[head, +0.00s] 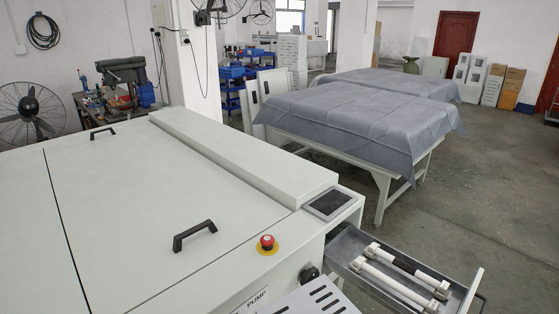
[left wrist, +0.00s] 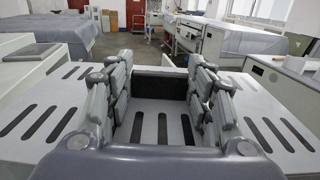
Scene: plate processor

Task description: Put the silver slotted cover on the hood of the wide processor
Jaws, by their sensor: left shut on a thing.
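The wide processor (head: 130,210) fills the left and front of the head view, with pale flat panels on top. A raised long pale hood section (head: 240,155) runs across its far side, and its top is bare. The silver slotted cover (head: 318,301) shows only in part at the bottom edge of the head view. In the left wrist view the cover (left wrist: 262,110) spreads flat beneath and to both sides of my left gripper (left wrist: 160,75). The gripper is shut on the cover; the exact contact is hard to see. My right gripper is in neither view.
Black handles (head: 195,234), a red emergency button (head: 267,242) and a small screen panel (head: 333,203) stand out from the processor. An open drawer (head: 345,240) with white rollers juts out at right. Cloth-covered tables (head: 345,115) stand behind; the floor between is clear.

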